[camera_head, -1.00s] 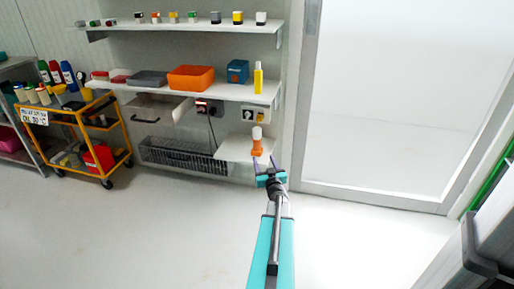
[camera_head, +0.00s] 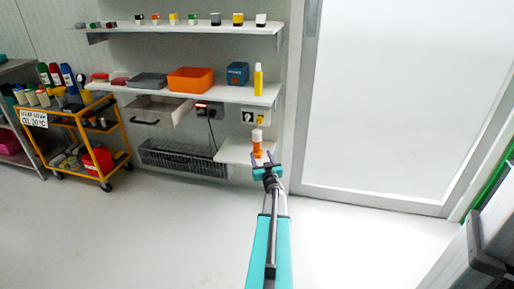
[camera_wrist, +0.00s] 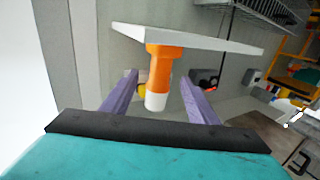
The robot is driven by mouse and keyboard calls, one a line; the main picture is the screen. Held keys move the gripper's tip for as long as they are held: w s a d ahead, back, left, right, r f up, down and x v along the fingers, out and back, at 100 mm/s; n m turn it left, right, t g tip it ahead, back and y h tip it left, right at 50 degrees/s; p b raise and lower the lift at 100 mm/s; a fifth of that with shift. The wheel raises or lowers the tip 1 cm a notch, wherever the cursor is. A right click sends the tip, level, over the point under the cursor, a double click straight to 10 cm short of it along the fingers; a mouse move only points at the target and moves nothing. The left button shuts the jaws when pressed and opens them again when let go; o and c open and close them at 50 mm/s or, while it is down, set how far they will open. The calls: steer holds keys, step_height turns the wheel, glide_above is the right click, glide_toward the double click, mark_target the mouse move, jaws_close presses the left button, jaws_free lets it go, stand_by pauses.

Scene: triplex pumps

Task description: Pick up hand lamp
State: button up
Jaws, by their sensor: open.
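The hand lamp (camera_head: 257,143) has an orange body and a white end. It stands upright on a small low white shelf (camera_head: 232,151) below the long shelves. In the wrist view the hand lamp (camera_wrist: 160,70) appears upside down, hanging from the picture's top edge of the shelf (camera_wrist: 190,38). My gripper (camera_head: 263,158) is open, with its two purple fingers pointing at the lamp. In the wrist view the fingers of my gripper (camera_wrist: 158,85) lie on either side of the lamp, with gaps on both sides. I cannot tell whether the lamp is fully between the fingertips.
Above are a long white shelf (camera_head: 140,86) with an orange bin (camera_head: 191,79), a blue box (camera_head: 237,73) and a yellow bottle (camera_head: 258,79). A wire basket (camera_head: 183,159) hangs left of the small shelf. A yellow cart (camera_head: 72,129) stands farther left. The floor is clear.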

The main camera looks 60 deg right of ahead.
mark_target(258, 149)
steer(key=shift+b+x, duration=0.3)
steer(key=shift+x, duration=1.3)
steer(key=shift+b+x, duration=1.2)
steer(key=shift+x, duration=1.35)
jaws_close()
steer(key=shift+r, duration=0.1)
